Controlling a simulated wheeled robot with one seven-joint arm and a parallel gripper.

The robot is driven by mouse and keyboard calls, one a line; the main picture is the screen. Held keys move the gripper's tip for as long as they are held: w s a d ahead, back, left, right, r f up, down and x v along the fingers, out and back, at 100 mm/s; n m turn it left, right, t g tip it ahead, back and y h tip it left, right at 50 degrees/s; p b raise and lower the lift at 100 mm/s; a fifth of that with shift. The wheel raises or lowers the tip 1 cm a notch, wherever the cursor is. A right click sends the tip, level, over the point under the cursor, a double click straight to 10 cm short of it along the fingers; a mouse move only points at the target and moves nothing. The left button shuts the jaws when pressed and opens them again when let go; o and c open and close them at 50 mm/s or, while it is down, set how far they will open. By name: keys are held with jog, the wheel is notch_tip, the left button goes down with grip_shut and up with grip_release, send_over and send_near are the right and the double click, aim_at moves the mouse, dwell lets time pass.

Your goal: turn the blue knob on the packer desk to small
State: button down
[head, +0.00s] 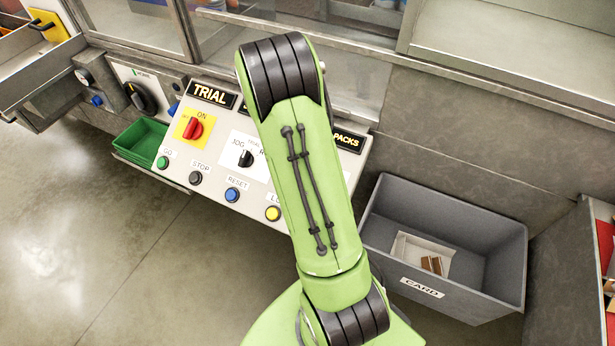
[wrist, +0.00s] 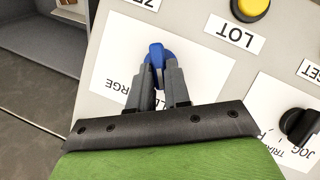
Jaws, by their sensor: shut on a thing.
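The blue knob (wrist: 156,54) shows in the wrist view on a white label plate with partly covered lettering; "RGE" can be read at its left. My gripper (wrist: 158,75) is shut on the blue knob, with one dark finger on each side of it. The knob's pointer end and its exact setting are hard to make out. The packer desk (head: 188,101) is the pale sloped panel in the head view. My green arm crosses in front of it there and hides the blue knob and my gripper.
The desk also carries a red switch (head: 194,128), a black selector (head: 245,157), and blue (head: 232,195) and yellow (head: 273,213) buttons. The yellow button (wrist: 250,8) lies close to my gripper. A grey card bin (head: 475,237) stands right of the desk, a green tray (head: 141,139) left.

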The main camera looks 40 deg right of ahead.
jog(key=c, duration=1.1)
grip_release()
jog(key=p+v, duration=0.3)
jog(key=v, duration=1.2)
jog(key=shift+w+a+r, duration=0.1)
jog(key=shift+r, duration=0.3)
